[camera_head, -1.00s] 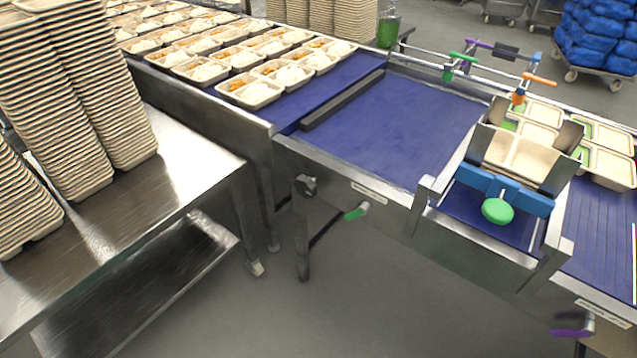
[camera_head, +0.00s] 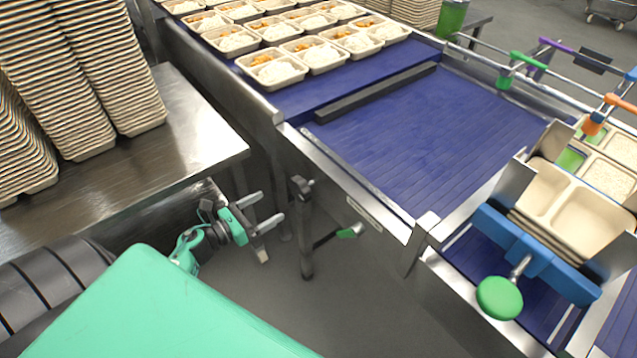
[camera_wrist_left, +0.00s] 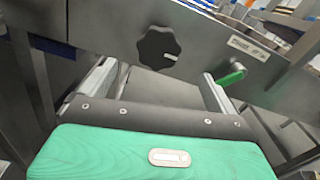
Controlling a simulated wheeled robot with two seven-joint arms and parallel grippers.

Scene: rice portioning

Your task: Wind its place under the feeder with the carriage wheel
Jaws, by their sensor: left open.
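My left gripper (camera_head: 265,209) is open and empty, in front of the conveyor's near side. It also shows in the left wrist view (camera_wrist_left: 157,72). A black lobed hand knob (camera_head: 302,187) sits on the conveyor's side frame, just beyond my gripper and apart from it. In the left wrist view this knob (camera_wrist_left: 158,47) lies ahead, between the two finger lines. A green crank handle (camera_head: 350,230) is to its right, near the right finger in the left wrist view (camera_wrist_left: 232,75). I cannot tell which is the carriage wheel. The tray holder (camera_head: 530,252), with its blue bar, holds stacked empty trays at the right.
A green round knob (camera_head: 500,297) sticks out of the blue bar. Filled trays (camera_head: 272,70) stand on the blue belt (camera_head: 430,130), beyond a dark crossbar (camera_head: 375,92). A steel table (camera_head: 160,140) with tall tray stacks (camera_head: 100,60) stands at the left. The floor below the conveyor is clear.

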